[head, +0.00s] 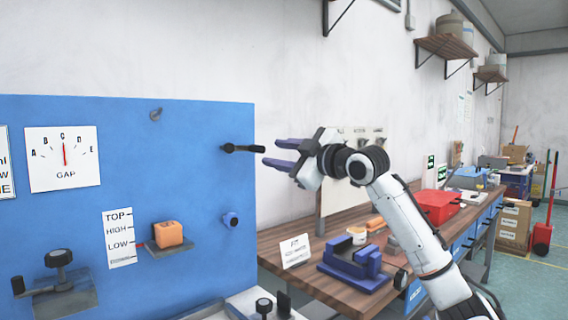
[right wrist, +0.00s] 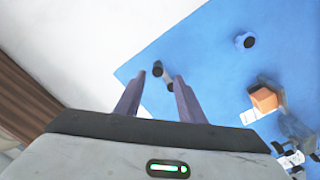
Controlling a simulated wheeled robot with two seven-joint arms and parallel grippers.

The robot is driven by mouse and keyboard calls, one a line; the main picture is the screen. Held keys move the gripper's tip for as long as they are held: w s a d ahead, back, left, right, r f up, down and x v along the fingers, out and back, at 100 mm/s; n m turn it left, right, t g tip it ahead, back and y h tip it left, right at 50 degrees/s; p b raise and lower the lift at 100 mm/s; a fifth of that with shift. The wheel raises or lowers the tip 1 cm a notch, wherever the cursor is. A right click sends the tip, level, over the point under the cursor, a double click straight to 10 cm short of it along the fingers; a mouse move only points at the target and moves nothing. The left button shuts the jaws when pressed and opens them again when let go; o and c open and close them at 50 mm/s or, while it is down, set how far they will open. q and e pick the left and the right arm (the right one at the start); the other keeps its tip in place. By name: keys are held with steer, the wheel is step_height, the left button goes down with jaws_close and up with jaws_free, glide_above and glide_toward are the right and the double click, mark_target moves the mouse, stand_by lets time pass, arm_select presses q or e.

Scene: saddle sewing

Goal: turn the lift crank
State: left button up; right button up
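A black crank handle (head: 242,148) sticks out of the blue board (head: 180,130) near its upper right edge. My right gripper (head: 277,153) is open and points at it from the right, with a small gap in the head view. In the right wrist view the handle (right wrist: 158,70) shows between and beyond the two spread fingers, apart from them. An orange block (head: 168,234) sits on a small shelf beside the TOP/HIGH/LOW scale (head: 119,238), near LOW. My left gripper is not in view.
A blue knob (head: 231,219) sits on the board below the handle. A black-knobbed fixture (head: 58,258) is at the lower left. The wooden bench (head: 300,245) holds a blue vise (head: 352,262) and a red box (head: 436,205). The air around my right gripper is clear.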

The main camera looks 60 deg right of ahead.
mark_target(241, 148)
steer(key=shift+v, duration=0.95)
steer(key=shift+r, duration=0.1)
steer(key=c, duration=0.5)
steer(key=shift+a+r+p, duration=0.1)
steer(key=shift+a+p, duration=0.15)
steer(key=shift+p, duration=0.05)
steer(key=c, duration=0.3)
steer(key=a+r+p, duration=0.1)
steer(key=a+r+g+h+p, duration=0.1)
steer(key=a+p, duration=0.1)
steer(key=shift+w+a+g, duration=0.1)
steer(key=shift+w+g, duration=0.2)
steer(key=shift+w, duration=0.1)
jaws_close()
steer(key=a+r+g+h+p, duration=0.1)
steer(key=a+r+h+p, duration=0.1)
steer(key=a+r, duration=0.2)
steer(key=w+d+f+p, duration=0.2)
steer(key=w+d+f, duration=0.2)
steer(key=w+d, duration=0.3)
steer(key=shift+m, duration=0.4)
